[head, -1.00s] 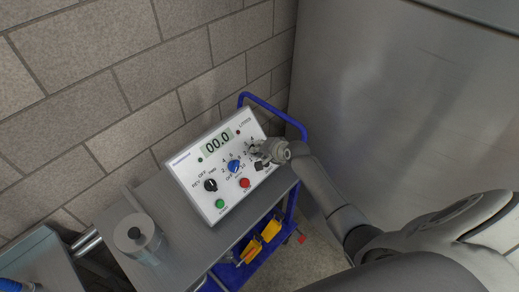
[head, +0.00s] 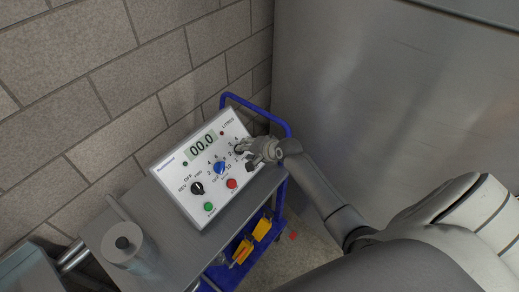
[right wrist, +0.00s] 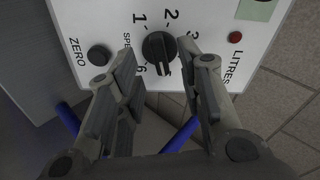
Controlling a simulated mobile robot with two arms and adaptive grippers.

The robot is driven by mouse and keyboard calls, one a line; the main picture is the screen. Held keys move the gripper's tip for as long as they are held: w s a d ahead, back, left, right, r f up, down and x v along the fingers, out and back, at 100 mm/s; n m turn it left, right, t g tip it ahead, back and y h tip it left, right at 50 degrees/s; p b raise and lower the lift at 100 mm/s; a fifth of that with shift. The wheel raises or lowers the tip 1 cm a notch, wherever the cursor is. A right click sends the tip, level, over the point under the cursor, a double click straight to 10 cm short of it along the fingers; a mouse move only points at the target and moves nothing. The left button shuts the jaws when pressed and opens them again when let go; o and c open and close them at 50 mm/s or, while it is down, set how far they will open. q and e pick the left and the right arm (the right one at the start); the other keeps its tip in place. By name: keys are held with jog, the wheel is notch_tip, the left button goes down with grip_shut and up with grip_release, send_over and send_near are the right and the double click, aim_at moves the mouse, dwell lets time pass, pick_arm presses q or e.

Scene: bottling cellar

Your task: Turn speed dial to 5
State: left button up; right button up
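The speed dial is a black knob (right wrist: 160,47) on a white control panel (right wrist: 80,18), with numbers around it in the right wrist view. A pale mark shows on its lower part; I cannot read its exact setting. In the head view the dial (head: 239,148) is partly covered by my right gripper (head: 250,156). My right gripper (right wrist: 159,50) is open, its fingers apart on either side of the dial's lower part, holding nothing. I cannot tell whether the fingertips touch it. My left gripper is not in view.
The panel also carries a display reading 00.0 (head: 203,145), a blue knob (head: 220,168), another black knob (head: 197,188), a green button (head: 208,207) and a red button (head: 232,183). It stands on a blue-framed cart (head: 262,108) beside a brick wall (head: 90,90).

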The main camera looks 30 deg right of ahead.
jog(key=v, duration=0.8)
jog(key=shift+s, duration=0.25)
jog(key=shift+r, duration=0.15)
